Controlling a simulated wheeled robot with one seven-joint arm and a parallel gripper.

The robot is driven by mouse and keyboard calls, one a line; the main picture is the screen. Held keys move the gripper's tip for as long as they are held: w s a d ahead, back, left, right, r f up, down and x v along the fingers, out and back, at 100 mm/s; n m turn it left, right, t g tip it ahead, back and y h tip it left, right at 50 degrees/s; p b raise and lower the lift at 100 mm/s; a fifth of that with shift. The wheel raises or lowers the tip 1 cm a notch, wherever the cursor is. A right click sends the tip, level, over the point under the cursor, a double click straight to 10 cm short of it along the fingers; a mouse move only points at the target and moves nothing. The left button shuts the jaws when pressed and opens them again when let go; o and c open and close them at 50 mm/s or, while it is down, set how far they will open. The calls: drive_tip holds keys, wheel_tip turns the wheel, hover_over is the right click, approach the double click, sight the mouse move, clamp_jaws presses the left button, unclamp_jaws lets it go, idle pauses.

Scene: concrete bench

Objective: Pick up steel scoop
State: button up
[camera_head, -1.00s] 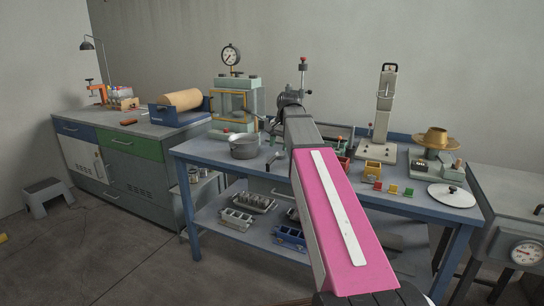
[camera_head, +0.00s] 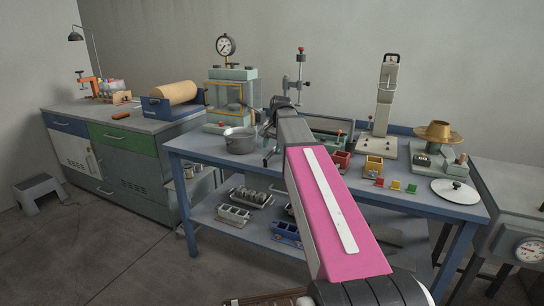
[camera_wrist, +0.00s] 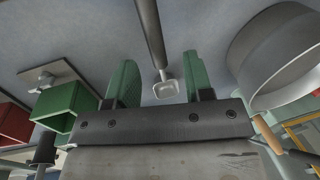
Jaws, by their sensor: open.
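The steel scoop (camera_wrist: 166,89) shows in the wrist view, its small pale rectangular bowl lying between my fingers. Its long dark grip (camera_wrist: 150,30) runs up to the top edge of that view. My gripper (camera_wrist: 159,68) is open, with one green finger on each side of the scoop. I cannot tell the height gap between fingers and scoop. In the head view my gripper (camera_head: 268,143) is over the blue bench, just right of the pot, and the scoop is hidden behind my arm.
A grey metal pot (camera_head: 241,141) stands close beside my gripper; it also shows in the wrist view (camera_wrist: 272,62). A green box (camera_wrist: 64,104) and a red box (camera_wrist: 12,124) are on the other side. A press with a gauge (camera_head: 230,95) stands behind the pot.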

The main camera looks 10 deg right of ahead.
sight(272, 152)
drive_tip(key=f, duration=0.4)
drive_tip(key=shift+w+a+f, duration=0.15)
drive_tip(key=shift+w+f, duration=0.05)
drive_tip(key=shift+w, duration=0.15)
clamp_jaws()
drive_tip(key=shift+r, duration=0.2)
drive_tip(key=shift+r, duration=0.6)
wheel_tip(272, 152, up, 3)
drive_tip(key=shift+f, duration=0.2)
drive_tip(key=s+a+r, duration=0.6)
drive_tip(key=a+r, duration=0.1)
drive_tip(key=a, duration=0.2)
drive_tip(key=shift+s+a, duration=0.25)
drive_tip(key=shift+s, duration=0.1)
